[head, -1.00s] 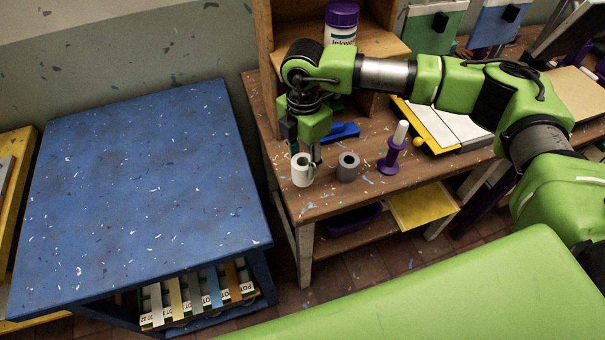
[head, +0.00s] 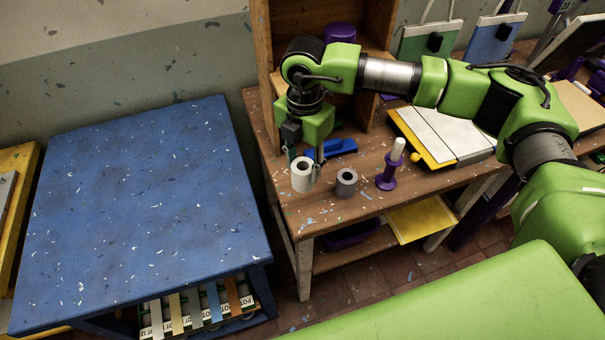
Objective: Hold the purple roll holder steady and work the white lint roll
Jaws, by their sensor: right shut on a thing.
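The white lint roll (head: 302,178) is upright in the head view, at the left end of the wooden bench. My right gripper (head: 305,161) points down and is shut on it. The roll appears slightly above the bench top. The purple roll holder (head: 386,179) stands upright on the bench to the right, with a white upper part (head: 397,150) on its post. No gripper touches the holder. My left gripper is not in view.
A grey roll (head: 345,184) stands on the bench between the white roll and the holder. A blue object (head: 332,148) lies behind. A wooden shelf (head: 268,70) rises at the back. A yellow-edged white board (head: 440,135) lies right. The blue table (head: 140,200) has a clear top.

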